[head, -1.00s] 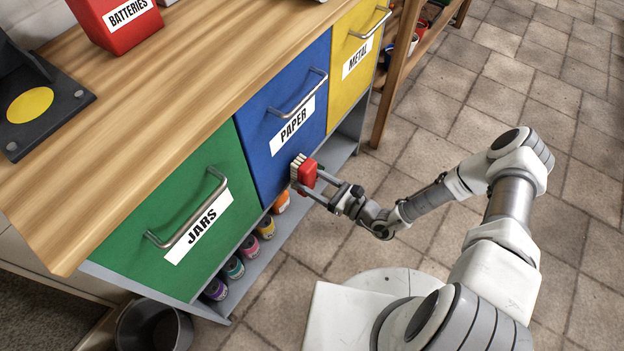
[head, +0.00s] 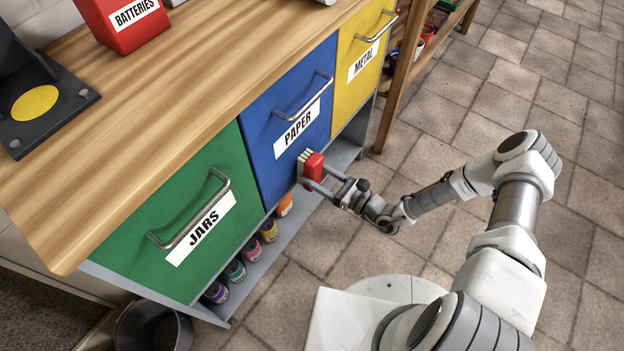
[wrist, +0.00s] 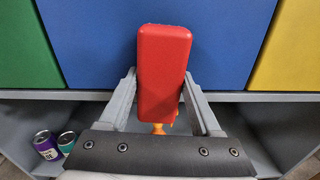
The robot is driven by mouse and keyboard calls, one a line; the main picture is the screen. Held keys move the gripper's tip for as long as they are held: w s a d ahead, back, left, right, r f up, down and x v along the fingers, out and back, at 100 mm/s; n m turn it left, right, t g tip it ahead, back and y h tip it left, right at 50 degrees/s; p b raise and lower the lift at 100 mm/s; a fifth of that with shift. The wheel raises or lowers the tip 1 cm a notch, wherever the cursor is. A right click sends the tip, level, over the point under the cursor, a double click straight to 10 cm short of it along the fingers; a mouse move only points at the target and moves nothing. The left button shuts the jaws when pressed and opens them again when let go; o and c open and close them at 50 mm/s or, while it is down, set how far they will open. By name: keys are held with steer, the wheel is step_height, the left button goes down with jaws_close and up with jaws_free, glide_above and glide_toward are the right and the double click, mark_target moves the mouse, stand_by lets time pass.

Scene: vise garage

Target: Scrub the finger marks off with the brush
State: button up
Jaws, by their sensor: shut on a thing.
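My gripper (head: 326,178) is shut on a red brush (head: 313,167) with pale bristles on its far side. The bristles are at the front of the blue PAPER drawer (head: 262,158), low on its face; they look to touch it, though the exact contact is hard to tell. In the wrist view the red brush (wrist: 163,70) stands upright between the two grey fingers, and the blue front (wrist: 100,50) fills the view behind it. The bristles are hidden there by the red body. I cannot make out any finger marks on the blue front.
The green JARS drawer (head: 165,215) is left, the yellow METAL drawer (head: 352,80) right, all with bar handles. A grey shelf (head: 262,262) with several cans runs below. A dark bin (head: 152,325) stands at bottom left. The tiled floor (head: 500,90) at right is free.

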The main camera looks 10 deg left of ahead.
steer(key=shift+w+d, duration=0.35)
steer(key=shift+w, duration=0.35)
steer(key=shift+a, duration=0.1)
